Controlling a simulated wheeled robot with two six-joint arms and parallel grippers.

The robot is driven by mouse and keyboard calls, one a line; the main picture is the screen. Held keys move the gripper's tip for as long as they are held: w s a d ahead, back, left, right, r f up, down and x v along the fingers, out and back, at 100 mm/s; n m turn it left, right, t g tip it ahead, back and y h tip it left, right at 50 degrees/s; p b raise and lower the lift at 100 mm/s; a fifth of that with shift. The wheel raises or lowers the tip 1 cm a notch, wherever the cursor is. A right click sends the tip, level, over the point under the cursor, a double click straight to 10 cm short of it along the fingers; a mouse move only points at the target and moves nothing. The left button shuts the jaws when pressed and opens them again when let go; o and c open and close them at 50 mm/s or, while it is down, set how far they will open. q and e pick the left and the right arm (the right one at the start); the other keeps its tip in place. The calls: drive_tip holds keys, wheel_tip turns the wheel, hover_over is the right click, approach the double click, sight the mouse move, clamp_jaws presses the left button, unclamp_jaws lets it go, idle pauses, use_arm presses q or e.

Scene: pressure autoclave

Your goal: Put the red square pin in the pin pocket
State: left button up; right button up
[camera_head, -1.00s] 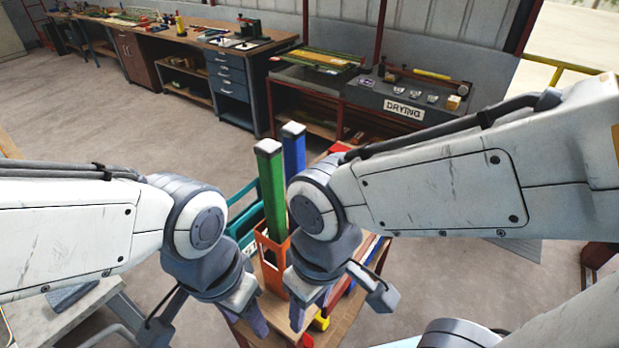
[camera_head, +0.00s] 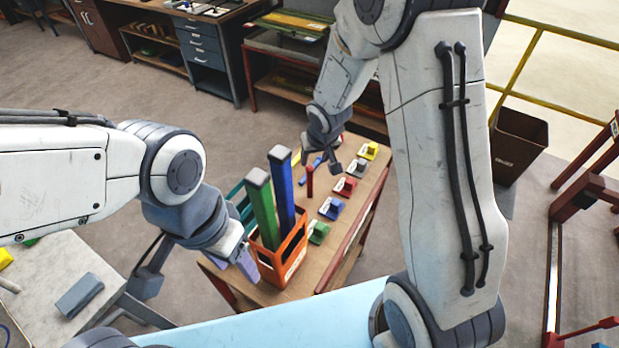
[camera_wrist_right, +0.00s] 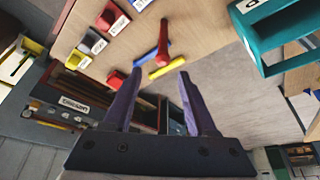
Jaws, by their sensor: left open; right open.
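A slim red pin (camera_head: 309,181) stands upright on the wooden table in the head view. In the right wrist view the red pin (camera_wrist_right: 163,42) lies ahead of the fingers. My right gripper (camera_head: 328,158) is open and empty, above the table's far end near the pin; its spread fingers show in the wrist view (camera_wrist_right: 159,75). My left gripper (camera_head: 247,264) is beside the orange box (camera_head: 266,262), apart from the pin; its finger gap is hard to see. I cannot tell which holder is the pin pocket.
The orange box holds a tall green bar (camera_head: 261,205) and a tall blue bar (camera_head: 281,190). Several coloured blocks with labels line the table's right side, among them a red block (camera_head: 344,187) and a green block (camera_head: 318,232). A teal holder (camera_wrist_right: 262,35) stands nearby.

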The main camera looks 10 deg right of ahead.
sight(310, 169)
drive_tip(key=b+x, duration=0.2)
drive_tip(key=x, duration=0.2)
drive_tip(key=shift+f, duration=0.4)
drive_tip(key=x, duration=0.1)
drive_tip(key=b+x, duration=0.1)
drive_tip(key=x, duration=0.1)
drive_tip(key=b+x, duration=0.1)
drive_tip(key=shift+a+f, duration=0.2)
drive_tip(key=shift+a, duration=0.05)
drive_tip(key=shift+w+f, duration=0.25)
drive_tip(key=shift+f, duration=0.1)
clamp_jaws()
idle(0.5)
